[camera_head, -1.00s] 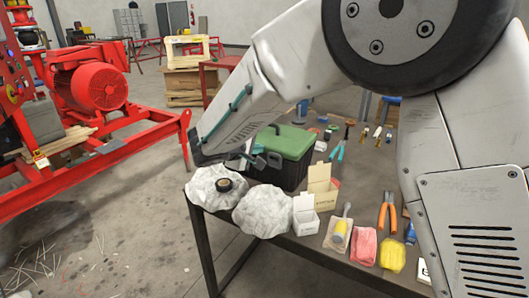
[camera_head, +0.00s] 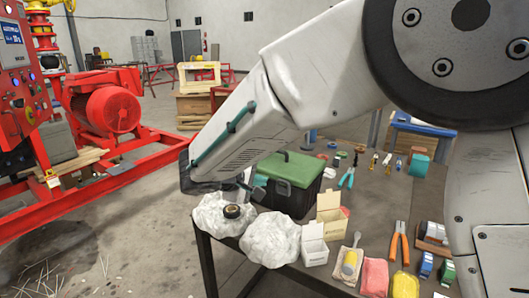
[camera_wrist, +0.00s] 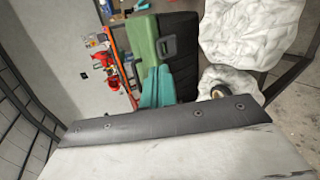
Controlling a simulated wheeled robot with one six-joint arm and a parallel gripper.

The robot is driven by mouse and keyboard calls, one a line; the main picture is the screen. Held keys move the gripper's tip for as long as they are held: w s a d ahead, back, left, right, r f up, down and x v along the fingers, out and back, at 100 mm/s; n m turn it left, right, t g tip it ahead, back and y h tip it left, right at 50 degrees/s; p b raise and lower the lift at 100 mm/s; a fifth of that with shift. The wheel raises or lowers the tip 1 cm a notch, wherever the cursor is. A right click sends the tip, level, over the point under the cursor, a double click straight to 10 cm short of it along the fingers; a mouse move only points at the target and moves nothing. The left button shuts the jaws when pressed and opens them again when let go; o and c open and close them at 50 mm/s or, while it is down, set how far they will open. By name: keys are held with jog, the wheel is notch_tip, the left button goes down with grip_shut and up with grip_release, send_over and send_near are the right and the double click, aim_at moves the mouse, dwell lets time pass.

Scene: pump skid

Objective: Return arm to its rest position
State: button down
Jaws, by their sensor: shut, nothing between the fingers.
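My arm reaches across the upper right of the head view, over the workbench (camera_head: 330,213), with its forearm bent down to the left. My gripper (camera_head: 258,188) shows only in part beyond the forearm, in front of the green-lidded black toolbox (camera_head: 288,182). The rest of it is hidden behind the forearm. It is shut and holds nothing. In the wrist view, a pale link with a dark edge fills the bottom, and the toolbox (camera_wrist: 176,45) stands beyond it. Teal pieces in front of the toolbox look like my fingers.
White crumpled cloths (camera_head: 270,240), a dark roll (camera_head: 232,211), small boxes (camera_head: 314,245), orange-handled pliers (camera_head: 398,243) and other tools crowd the bench. A red pump skid (camera_head: 108,110) stands at left. Open floor lies between skid and bench.

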jog(key=s+d+r+m+g+y, duration=0.2)
jog(key=s+d+m, duration=0.4)
jog(key=s+d, duration=0.9)
jog(key=s+d+r+m+g+y, duration=0.2)
jog(key=s+d+m+g+y, duration=0.3)
jog(key=s+d, duration=1)
jog(key=s+m+g, duration=0.1)
jog(key=s, duration=0.3)
jog(key=shift+s, duration=0.25)
jog(key=shift+r, duration=0.1)
